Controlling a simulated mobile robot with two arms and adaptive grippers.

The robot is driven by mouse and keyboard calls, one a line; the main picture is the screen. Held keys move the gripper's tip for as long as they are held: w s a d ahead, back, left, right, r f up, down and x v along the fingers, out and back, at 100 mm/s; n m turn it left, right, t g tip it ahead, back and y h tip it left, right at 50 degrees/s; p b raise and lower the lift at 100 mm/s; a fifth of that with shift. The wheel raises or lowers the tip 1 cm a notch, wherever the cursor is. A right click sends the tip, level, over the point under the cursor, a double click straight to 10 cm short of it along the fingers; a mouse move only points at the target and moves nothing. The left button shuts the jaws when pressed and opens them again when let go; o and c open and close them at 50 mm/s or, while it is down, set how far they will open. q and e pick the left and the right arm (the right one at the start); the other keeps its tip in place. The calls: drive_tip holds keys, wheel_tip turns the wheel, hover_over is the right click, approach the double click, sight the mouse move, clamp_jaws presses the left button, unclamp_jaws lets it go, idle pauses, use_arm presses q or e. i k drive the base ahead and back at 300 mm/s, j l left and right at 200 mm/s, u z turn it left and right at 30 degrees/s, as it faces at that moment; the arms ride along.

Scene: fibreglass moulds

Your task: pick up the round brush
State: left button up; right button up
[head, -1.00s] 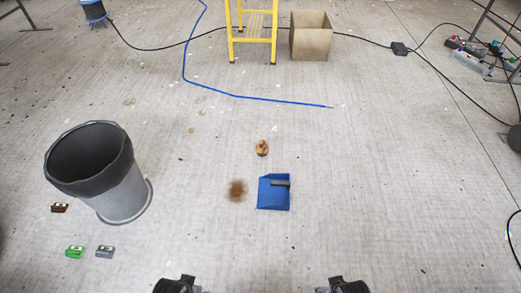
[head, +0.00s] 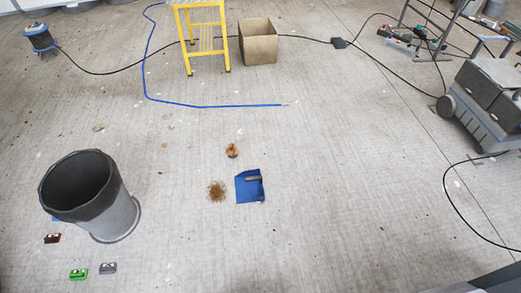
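A small tan, wooden-looking round brush (head: 232,151) with a knob-like top lies on the concrete floor near the middle of the head view. A blue dustpan (head: 242,190) with a dark handle lies just below and to the right of it. A patch of brown dust or debris (head: 217,191) is on the floor left of the dustpan. The brush stands apart from both. Neither of my grippers is in view.
A grey bin with a black liner (head: 125,215) stands at left, with small green (head: 78,274), grey (head: 108,268) and brown (head: 53,238) blocks near it. A yellow step stool (head: 226,50), cardboard box (head: 262,50) and blue hose (head: 200,106) lie beyond. A grey cart (head: 470,115) stands right.

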sight(232, 151)
drive_tip(key=i+j+z, duration=0.5)
drive_tip(key=z, duration=0.25)
drive_tip(key=i+j+z, duration=0.15)
drive_tip(key=j+z, duration=0.2)
drive_tip(key=j, duration=0.1)
